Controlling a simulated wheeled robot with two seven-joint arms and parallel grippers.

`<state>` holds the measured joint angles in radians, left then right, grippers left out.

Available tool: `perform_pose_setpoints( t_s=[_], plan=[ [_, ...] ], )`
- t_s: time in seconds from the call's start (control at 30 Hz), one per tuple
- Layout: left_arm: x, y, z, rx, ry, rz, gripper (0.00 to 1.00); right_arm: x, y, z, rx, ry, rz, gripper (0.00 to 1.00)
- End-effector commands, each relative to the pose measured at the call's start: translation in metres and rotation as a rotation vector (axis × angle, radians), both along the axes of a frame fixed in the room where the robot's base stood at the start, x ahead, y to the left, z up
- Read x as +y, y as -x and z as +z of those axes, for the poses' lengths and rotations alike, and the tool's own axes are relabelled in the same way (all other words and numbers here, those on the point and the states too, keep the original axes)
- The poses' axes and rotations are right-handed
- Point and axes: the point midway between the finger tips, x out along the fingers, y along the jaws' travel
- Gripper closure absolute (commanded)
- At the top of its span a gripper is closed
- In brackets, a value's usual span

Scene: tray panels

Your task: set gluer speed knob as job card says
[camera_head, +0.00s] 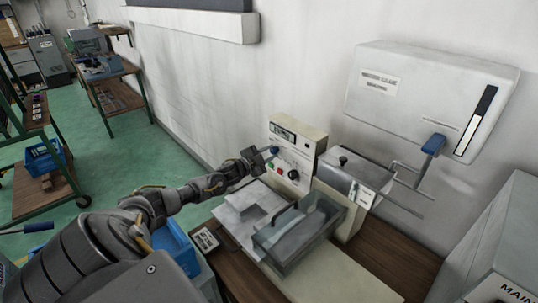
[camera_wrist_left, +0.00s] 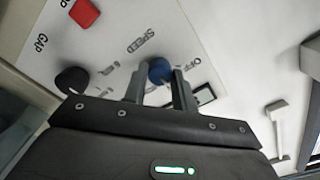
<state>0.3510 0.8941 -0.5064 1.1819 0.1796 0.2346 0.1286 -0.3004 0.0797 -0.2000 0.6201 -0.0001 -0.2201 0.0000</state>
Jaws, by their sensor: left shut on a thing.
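The gluer's cream control panel (camera_head: 297,150) stands upright against the wall and carries a small display and several knobs. My left gripper (camera_head: 268,153) reaches it from the left and is shut on the blue speed knob (camera_wrist_left: 160,69), beside the printed word SPEED. The fingers partly cover the knob, and its pointer setting cannot be read. A black knob (camera_wrist_left: 72,80) and a red square part (camera_wrist_left: 84,12) are also on the panel, near the word GAP. A small framed card (camera_head: 205,240) lies left of the machine; its text is too small to read. My right gripper is out of view.
A grey open tray (camera_head: 300,232) sits in front of the panel. To its right are a metal box with a black knob (camera_head: 343,160) and a blue-handled lever (camera_head: 433,145). A large white cover (camera_head: 425,95) is behind. Green floor (camera_head: 110,165) is free at left.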

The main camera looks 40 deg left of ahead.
Motion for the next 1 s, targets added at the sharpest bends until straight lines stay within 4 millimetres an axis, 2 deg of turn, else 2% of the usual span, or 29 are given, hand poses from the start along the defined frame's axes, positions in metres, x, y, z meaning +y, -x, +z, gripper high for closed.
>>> perform_pose_setpoints(
  t_s=[0.23,0.27,0.4,0.77,0.87,1.0],
  plan=[
    [0.0,0.0,0.0,0.0,0.0,0.0,0.96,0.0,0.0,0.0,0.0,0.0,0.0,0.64],
    [0.0,0.0,0.0,0.0,0.0,0.0,0.71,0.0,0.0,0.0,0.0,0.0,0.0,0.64],
    [0.0,0.0,0.0,0.0,0.001,0.0,0.52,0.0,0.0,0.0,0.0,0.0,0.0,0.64],
    [0.001,0.004,-0.001,0.001,0.001,0.0,0.51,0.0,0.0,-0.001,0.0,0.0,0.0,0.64],
    [0.002,0.013,-0.003,0.004,0.0,0.0,0.51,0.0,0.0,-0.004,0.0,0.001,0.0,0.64],
    [0.003,0.036,-0.004,0.005,-0.002,-0.002,0.51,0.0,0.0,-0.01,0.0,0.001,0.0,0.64]
  ],
)
